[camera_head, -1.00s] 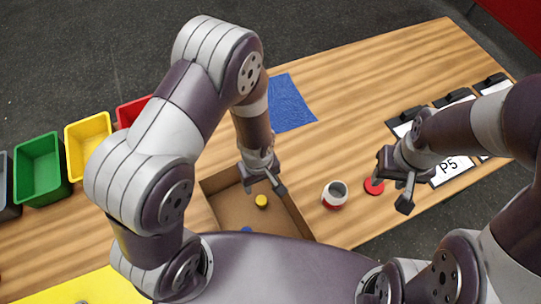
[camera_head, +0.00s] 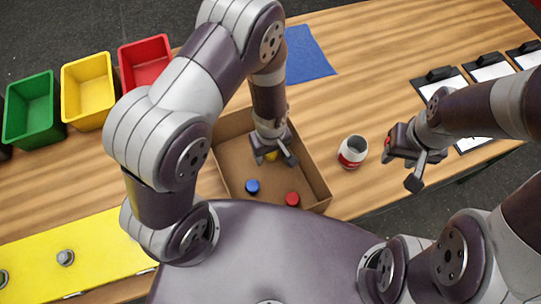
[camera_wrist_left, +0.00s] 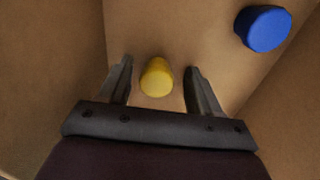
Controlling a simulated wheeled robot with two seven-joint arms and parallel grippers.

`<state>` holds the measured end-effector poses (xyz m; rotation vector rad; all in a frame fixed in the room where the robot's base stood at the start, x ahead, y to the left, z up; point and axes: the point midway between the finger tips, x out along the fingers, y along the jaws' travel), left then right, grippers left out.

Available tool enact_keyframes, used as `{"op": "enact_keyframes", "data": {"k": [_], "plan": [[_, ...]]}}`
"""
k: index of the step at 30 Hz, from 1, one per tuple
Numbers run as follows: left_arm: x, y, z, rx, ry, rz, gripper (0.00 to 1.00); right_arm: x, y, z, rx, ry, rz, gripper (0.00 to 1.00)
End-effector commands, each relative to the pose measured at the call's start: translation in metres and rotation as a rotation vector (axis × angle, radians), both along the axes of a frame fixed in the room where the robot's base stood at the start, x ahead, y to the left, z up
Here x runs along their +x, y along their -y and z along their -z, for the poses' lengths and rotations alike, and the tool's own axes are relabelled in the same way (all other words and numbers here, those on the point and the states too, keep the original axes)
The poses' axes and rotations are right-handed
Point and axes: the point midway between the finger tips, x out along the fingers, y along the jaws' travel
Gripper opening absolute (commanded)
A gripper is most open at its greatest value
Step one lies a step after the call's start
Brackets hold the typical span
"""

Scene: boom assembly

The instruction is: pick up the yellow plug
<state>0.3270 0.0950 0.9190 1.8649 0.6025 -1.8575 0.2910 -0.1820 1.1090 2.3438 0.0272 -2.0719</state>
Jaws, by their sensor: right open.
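The yellow plug (camera_wrist_left: 156,77) stands on the floor of the cardboard box (camera_head: 312,170). In the head view only a bit of the plug (camera_head: 271,155) shows beside my left gripper (camera_head: 273,158). My left gripper is inside the box with its fingers apart. In the left wrist view the plug lies between the two fingertips (camera_wrist_left: 157,82), with a gap on both sides. My right gripper (camera_head: 405,168) is open and empty over the table, right of the white and red cup.
A blue plug (camera_head: 252,186) and a red plug (camera_head: 292,199) are in the same box. The white and red cup (camera_head: 352,152) stands right of the box. Green (camera_head: 31,108), yellow (camera_head: 88,90) and red (camera_head: 146,62) bins stand at the left. A blue mat (camera_head: 306,54) lies behind.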

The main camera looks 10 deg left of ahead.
Motion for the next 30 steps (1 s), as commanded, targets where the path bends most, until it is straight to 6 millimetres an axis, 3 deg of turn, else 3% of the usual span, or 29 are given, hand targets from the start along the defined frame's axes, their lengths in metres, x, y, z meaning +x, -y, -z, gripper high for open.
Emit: {"op": "enact_keyframes", "data": {"k": [1, 5, 13, 16, 27, 30], "plan": [[0.0, 0.0, -0.001, 0.0, 0.0, 0.0, 0.48, 0.0, 0.0, -0.001, 0.0, 0.0, 0.0, 0.43], [0.0, 0.0, -0.001, -0.001, 0.001, 0.0, 0.06, 0.0, 0.0, -0.001, 0.0, 0.0, 0.0, 0.43], [0.0, 0.0, -0.002, 0.0, 0.001, 0.0, 0.05, 0.0, 0.0, -0.001, 0.0, 0.0, 0.0, 0.43], [0.0, 0.0, -0.011, 0.0, 0.001, 0.0, 0.05, 0.0, 0.0, -0.01, 0.0, 0.0, 0.0, 0.43], [-0.001, 0.0, -0.098, 0.0, 0.0, 0.0, 0.05, 0.0, 0.0, -0.091, 0.0, 0.0, 0.0, 0.43], [-0.001, 0.0, -0.105, 0.001, -0.001, 0.0, 0.05, 0.0, 0.0, -0.096, 0.0, 0.0, 0.0, 0.43]]}}
